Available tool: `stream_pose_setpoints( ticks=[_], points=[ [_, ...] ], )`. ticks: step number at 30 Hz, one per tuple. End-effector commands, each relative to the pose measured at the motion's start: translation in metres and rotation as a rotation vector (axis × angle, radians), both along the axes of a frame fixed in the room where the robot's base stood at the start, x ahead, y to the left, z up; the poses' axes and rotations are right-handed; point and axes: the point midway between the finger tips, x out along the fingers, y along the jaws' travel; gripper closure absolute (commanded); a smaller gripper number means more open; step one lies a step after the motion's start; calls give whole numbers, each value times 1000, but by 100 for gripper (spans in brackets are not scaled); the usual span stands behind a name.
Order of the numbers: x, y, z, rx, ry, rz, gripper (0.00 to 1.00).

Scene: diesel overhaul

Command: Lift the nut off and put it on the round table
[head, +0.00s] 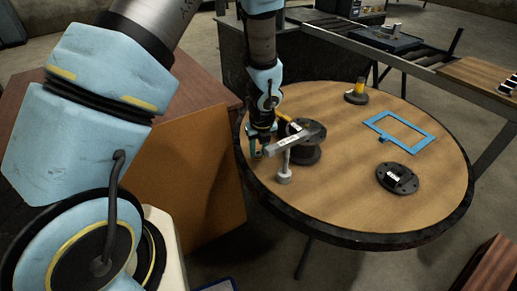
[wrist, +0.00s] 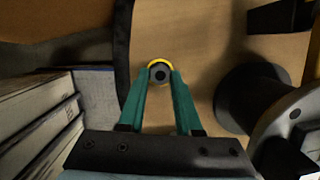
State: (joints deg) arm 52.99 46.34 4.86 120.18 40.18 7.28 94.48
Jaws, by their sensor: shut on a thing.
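My gripper (wrist: 160,80) is shut on a small dark round piece with a yellow rim, which looks like the nut (wrist: 160,74). The nut sits between the fingertips in the wrist view, above or on the wooden top of the round table; I cannot tell whether it touches. In the head view my gripper (head: 257,153) points down over the left part of the round table (head: 335,190). The nut cannot be made out there.
A dark spool-shaped stand (head: 307,154) with a grey bar on it is close to the right of my gripper. A grey post (head: 285,172) stands in front. The table's front middle is clear.

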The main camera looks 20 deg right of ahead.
Motion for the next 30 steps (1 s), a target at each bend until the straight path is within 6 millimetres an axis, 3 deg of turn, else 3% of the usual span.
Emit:
stream_pose_setpoints(
  ticks=[7, 8, 17, 25, 30],
  points=[
    [0, 0, 0, 0, 0, 0, 100],
    [0, 0, 0, 0, 0, 0, 65],
    [0, 0, 0, 0, 0, 0, 32],
    [0, 0, 1, -1, 0, 0, 32],
    [-2, -1, 17, -4, -2, 1, 32]
  ],
)
